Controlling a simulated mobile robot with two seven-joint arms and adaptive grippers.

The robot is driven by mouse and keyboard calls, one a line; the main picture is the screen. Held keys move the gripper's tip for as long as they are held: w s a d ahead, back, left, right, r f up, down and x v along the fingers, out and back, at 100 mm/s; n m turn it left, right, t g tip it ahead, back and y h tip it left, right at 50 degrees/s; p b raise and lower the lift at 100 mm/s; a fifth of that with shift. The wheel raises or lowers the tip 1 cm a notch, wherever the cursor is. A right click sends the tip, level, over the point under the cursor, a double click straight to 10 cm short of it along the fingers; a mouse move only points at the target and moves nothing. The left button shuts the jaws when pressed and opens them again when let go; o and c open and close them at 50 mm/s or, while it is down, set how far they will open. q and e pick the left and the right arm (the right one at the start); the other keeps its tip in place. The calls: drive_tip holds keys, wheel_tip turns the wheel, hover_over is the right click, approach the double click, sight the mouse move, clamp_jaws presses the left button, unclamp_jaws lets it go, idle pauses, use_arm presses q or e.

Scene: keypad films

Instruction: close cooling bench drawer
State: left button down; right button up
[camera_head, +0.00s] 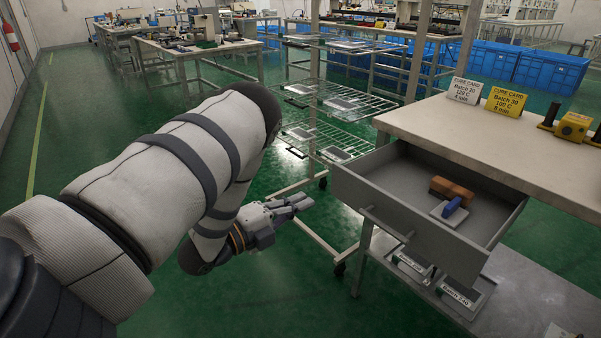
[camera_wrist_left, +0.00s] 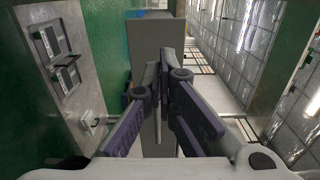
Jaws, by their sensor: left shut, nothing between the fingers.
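The cooling bench drawer (camera_head: 415,222) is pulled out from under the bench top, a grey open box with its front panel facing lower left. A bar handle shows on that front. A brown block and a white piece with a blue part lie inside. My left gripper (camera_head: 306,201) is shut and empty, to the left of the drawer front with a visible gap in the head view. In the left wrist view my left gripper (camera_wrist_left: 166,78) points toward a grey panel (camera_wrist_left: 158,45), which looks like the drawer. My right gripper is out of view.
The bench top (camera_head: 470,135) carries a white cure card (camera_head: 465,89), a yellow cure card (camera_head: 506,101) and a yellow device (camera_head: 573,126). A lower shelf (camera_head: 520,300) holds flat framed pieces. A wire rack (camera_head: 345,100) stands behind.

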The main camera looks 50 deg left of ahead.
sight(341, 184)
use_arm(q)
drive_tip(key=w, duration=0.9)
drive_tip(key=shift+w+d, duration=0.2)
drive_tip(key=shift+d, duration=0.2)
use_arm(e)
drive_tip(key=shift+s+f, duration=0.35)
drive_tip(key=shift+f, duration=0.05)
use_arm(q)
drive_tip(key=shift+w, duration=0.1)
